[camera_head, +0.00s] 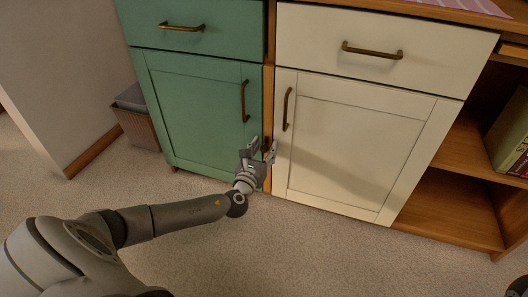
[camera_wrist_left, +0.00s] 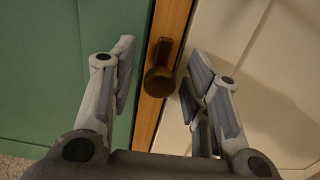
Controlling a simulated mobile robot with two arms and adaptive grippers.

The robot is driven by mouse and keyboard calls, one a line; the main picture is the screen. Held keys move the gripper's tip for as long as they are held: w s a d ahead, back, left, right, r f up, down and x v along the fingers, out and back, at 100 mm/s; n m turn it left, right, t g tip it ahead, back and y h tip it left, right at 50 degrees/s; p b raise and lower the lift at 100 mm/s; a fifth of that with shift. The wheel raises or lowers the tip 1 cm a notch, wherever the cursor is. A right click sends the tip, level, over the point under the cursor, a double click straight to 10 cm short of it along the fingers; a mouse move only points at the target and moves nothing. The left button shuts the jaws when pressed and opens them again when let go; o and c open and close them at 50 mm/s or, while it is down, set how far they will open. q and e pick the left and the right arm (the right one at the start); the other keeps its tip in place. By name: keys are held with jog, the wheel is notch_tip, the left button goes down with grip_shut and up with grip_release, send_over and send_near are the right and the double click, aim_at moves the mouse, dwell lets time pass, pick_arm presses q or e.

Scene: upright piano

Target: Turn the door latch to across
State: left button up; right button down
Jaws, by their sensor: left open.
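The door latch (camera_wrist_left: 159,80) is a small dark brown turn-piece on the wooden strip (camera_wrist_left: 177,20) between the green door (camera_head: 195,110) and the white door (camera_head: 350,150). In the left wrist view its round end is low and its bar points up along the strip, so it looks upright. My left gripper (camera_head: 263,146) is open in front of the strip, low between the doors. In the left wrist view, its fingers are on either side of the latch, with visible gaps. In the head view the fingers partly hide the latch.
Both doors look closed. Bar handles stand out on the green door (camera_head: 244,101) and white door (camera_head: 287,108), above my gripper. Drawers with handles are above. Open shelves (camera_head: 455,205) are at the right, and a basket (camera_head: 138,128) stands at the left. The carpet in front is clear.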

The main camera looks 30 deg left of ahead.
pick_arm(q)
grip_shut()
dwell(0.3)
